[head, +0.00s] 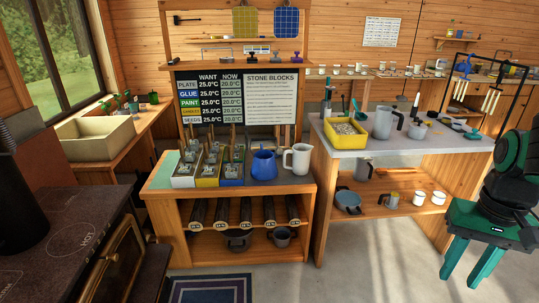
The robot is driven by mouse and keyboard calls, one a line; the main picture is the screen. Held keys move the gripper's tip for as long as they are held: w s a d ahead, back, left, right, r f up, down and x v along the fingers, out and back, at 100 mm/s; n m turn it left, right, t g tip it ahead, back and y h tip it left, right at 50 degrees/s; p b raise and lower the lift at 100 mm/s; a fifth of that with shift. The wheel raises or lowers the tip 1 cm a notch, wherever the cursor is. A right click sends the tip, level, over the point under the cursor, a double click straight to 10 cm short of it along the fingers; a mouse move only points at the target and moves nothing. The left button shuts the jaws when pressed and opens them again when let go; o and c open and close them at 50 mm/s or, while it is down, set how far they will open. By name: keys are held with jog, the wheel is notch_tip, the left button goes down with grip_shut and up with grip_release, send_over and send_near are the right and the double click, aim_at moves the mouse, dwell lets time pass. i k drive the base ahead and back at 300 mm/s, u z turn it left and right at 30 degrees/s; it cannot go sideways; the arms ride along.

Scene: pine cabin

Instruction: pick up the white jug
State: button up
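The white jug (298,158) stands upright on the right end of the low wooden bench's top, below the sign board. Its handle points left. A blue jug (264,165) stands close to its left.
Small trays (209,168) fill the bench's left part. A higher grey-topped table (345,143) stands to the right, holding a grey jug (382,122) and other containers. Floor between is open, with a rug (212,290).

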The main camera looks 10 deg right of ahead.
aim_at(301, 153)
jog(key=u, duration=0.25)
jog(key=i, duration=1.35)
jog(key=u, duration=0.2)
